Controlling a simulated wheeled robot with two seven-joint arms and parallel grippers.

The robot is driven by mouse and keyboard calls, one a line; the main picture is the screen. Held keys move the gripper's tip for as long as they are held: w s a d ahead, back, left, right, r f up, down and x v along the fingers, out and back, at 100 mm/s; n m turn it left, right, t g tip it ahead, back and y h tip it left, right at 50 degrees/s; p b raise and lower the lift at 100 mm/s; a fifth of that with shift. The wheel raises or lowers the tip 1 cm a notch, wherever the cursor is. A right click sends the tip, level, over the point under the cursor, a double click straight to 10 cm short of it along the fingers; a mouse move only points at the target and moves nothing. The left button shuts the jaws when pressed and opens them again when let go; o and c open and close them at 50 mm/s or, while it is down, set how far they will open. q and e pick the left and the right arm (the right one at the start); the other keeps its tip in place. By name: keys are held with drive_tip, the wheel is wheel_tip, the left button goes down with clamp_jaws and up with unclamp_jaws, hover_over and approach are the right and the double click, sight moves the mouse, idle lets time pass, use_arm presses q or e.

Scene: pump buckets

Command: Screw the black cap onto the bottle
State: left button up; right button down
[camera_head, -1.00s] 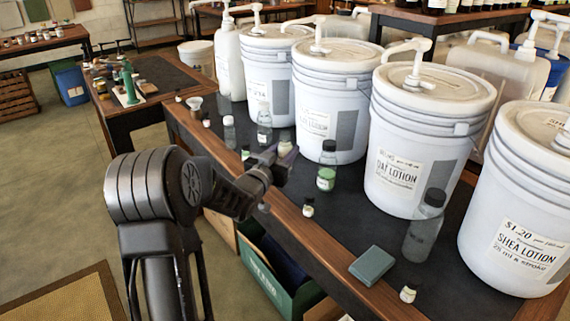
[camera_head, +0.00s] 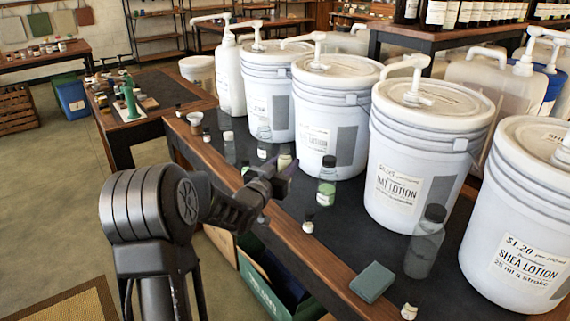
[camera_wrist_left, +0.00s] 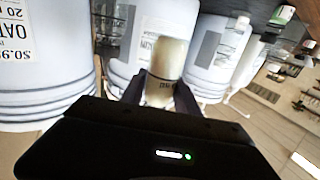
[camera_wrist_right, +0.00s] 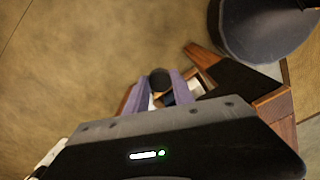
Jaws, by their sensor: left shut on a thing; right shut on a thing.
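My left gripper (camera_head: 280,172) is shut on a small pale cream bottle (camera_head: 285,161) over the counter's near edge. In the left wrist view the bottle (camera_wrist_left: 162,62) sits between the fingers, with a printed label partly hidden low on it. Its mouth cannot be made out. My right gripper (camera_wrist_right: 160,92) shows only in its wrist view, shut on a small round black cap (camera_wrist_right: 159,79). The cap is above the floor and a wooden structure, apart from the bottle.
Large white lotion buckets (camera_head: 407,150) with pumps line the dark counter (camera_head: 300,197). A green box (camera_head: 275,285) stands below.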

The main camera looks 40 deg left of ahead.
use_arm(q)
clamp_jaws()
idle(0.6)
